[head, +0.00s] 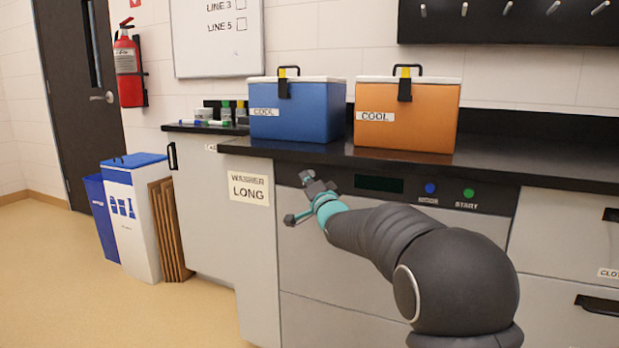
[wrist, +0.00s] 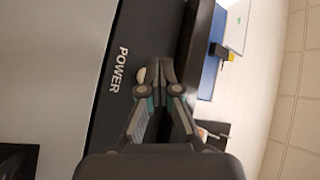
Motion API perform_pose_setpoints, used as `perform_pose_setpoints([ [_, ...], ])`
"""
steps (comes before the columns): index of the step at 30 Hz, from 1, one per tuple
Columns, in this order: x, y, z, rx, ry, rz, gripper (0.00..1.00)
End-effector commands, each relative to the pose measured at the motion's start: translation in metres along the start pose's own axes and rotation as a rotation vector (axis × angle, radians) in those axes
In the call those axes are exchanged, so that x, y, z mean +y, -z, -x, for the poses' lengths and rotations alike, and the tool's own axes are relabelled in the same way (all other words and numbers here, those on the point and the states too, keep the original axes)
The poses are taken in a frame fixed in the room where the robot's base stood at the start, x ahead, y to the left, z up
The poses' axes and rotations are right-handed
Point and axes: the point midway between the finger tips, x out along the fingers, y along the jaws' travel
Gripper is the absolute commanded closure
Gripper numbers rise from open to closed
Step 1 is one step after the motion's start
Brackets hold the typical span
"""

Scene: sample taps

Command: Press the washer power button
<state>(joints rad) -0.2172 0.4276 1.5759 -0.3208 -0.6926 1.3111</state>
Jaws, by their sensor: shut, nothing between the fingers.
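The washer (head: 345,240) is a silver-fronted unit under the dark counter. Its dark top panel holds a black display (head: 379,184), a blue button (head: 430,188) labelled MODE and a green button (head: 468,193) labelled START. In the wrist view a POWER label (wrist: 118,68) shows on the dark panel, with a pale round power button (wrist: 141,75) beside it. My gripper (wrist: 160,72) is shut and empty, its fingertips just right of that button; contact cannot be told. In the head view my gripper (head: 312,184) is at the panel's left end and hides the power button.
A blue cooler (head: 297,115) and an orange cooler (head: 430,125) stand on the counter above the panel. A sign reading WASHER LONG (head: 249,189) is left of the washer. Bins (head: 135,220) stand at the left; the floor before them is clear.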

Motion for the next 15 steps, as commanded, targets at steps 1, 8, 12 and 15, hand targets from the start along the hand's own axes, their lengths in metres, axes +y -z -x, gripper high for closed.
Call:
perform_pose_setpoints([
  [1, 0.000, 0.000, 0.000, 0.000, 0.000, 0.000, 1.00],
  [8, -0.001, -0.003, 0.003, -0.001, 0.000, 0.000, 1.00],
  [12, -0.006, -0.010, 0.011, -0.001, 0.001, -0.002, 1.00],
  [15, -0.010, -0.014, 0.017, -0.001, 0.001, -0.002, 1.00],
])
